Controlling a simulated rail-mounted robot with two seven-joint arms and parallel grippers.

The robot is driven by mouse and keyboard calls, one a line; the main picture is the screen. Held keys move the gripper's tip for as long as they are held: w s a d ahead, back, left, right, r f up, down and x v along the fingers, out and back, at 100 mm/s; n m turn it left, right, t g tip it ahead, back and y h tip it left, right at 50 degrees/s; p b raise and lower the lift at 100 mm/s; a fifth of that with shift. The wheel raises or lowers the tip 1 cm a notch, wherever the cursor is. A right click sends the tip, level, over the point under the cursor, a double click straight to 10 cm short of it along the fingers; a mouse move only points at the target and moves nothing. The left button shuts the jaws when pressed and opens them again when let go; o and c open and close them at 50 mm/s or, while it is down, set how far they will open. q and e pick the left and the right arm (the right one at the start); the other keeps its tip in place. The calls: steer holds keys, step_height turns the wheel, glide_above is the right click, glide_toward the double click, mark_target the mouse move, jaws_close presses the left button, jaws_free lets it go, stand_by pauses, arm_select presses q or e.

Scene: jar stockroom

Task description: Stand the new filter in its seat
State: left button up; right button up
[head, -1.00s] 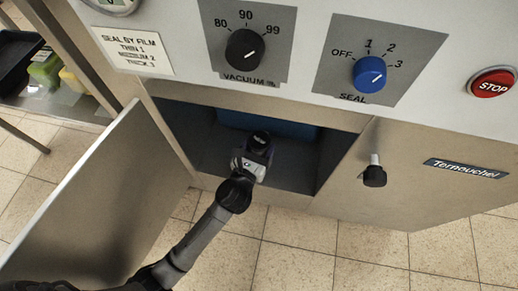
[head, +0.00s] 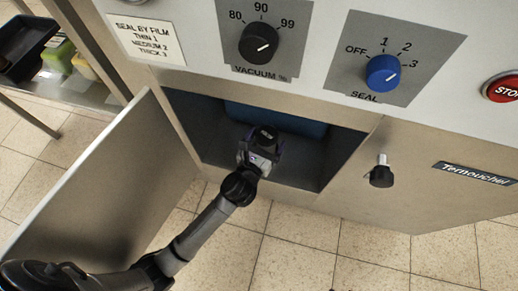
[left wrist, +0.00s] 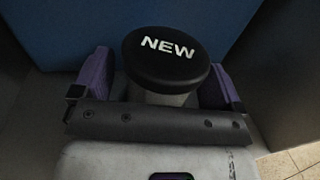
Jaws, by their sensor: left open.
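The new filter (left wrist: 166,57) has a round black cap marked NEW over a paler body, and it stands inside the open lower compartment of the machine. Its dark cap also shows in the head view (head: 265,134). My left gripper (left wrist: 157,88) reaches into the compartment, with one purple-lined finger on each side of the filter. The jaws are open, and I cannot tell whether either finger touches it. In the head view the left gripper (head: 260,152) covers most of the filter's body. I cannot make out the filter's seat. My right gripper is not in view.
A blue block (head: 275,117) fills the compartment's back, behind the filter. The open steel door (head: 110,185) stands to the left of my forearm. The tiled floor (head: 300,245) before the compartment is clear.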

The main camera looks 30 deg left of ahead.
arm_select(q)
steer(key=shift+s, duration=0.5)
steer(key=s+p, duration=0.3)
steer(key=s, duration=0.8)
steer(key=s+d+r+m+t+h, duration=0.1)
steer(key=d+r+m+h, duration=0.15)
steer(key=m, duration=0.35)
steer(key=s+d+r+m+h, duration=0.1)
steer(key=r+m+h, duration=0.1)
steer(key=m+h, duration=0.25)
steer(key=s+d+f+m+g+h, duration=0.35)
steer(key=s+m+g, duration=0.35)
steer(key=m, duration=1)
steer(key=s+a+f+m+g+y, duration=0.3)
steer(key=s+a+m+g+y, duration=0.1)
steer(key=a, duration=0.3)
steer(key=s+a+f+m+g+y, duration=0.4)
steer(key=a+m+y, duration=0.2)
steer(key=shift+a+f+y, duration=0.3)
steer(key=shift+a+y, duration=0.05)
steer(key=shift+a, duration=0.05)
